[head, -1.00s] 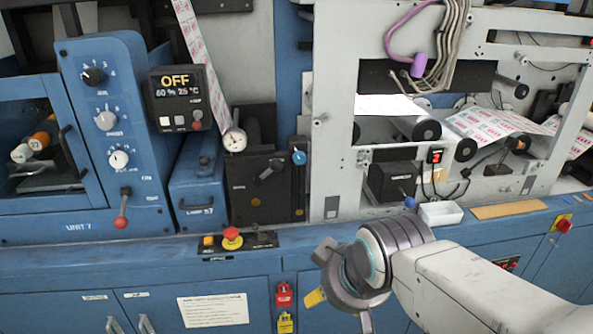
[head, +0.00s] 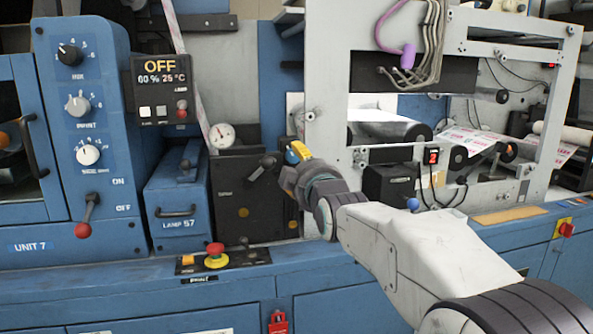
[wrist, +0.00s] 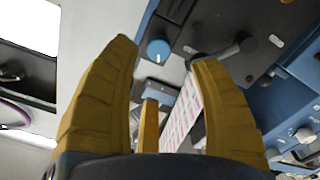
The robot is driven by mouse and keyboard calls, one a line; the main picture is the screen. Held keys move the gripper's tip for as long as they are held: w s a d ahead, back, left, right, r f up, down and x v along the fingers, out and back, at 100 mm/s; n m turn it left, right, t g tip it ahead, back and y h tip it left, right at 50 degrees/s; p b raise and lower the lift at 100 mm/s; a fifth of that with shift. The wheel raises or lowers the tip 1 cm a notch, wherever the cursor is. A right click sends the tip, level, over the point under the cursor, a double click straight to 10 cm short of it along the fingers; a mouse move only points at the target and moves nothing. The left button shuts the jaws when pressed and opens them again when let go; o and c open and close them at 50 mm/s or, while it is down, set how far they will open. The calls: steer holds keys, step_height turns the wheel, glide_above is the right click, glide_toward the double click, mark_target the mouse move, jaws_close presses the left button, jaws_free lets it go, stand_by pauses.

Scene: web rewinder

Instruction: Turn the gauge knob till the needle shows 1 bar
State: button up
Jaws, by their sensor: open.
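The round white gauge (head: 222,136) stands on top of the black box (head: 228,180) in the head view. Its needle is too small to read. A blue round knob (wrist: 158,51) with a white mark is on the dark panel in the wrist view. I see no contact with the knob.
A black lever handle (head: 262,166) sticks out of the box just left of my gripper. A grey frame plate (head: 330,100) stands close on the right. A red emergency button (head: 215,251) is on the ledge below. The blue lamp unit (head: 175,205) is farther left.

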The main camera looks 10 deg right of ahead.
mark_target(293, 156)
steer(key=shift+w+p, duration=0.4)
steer(key=shift+w, duration=3.3)
steer(key=shift+o, duration=0.2)
steer(key=shift+r, duration=0.1)
jaws_close()
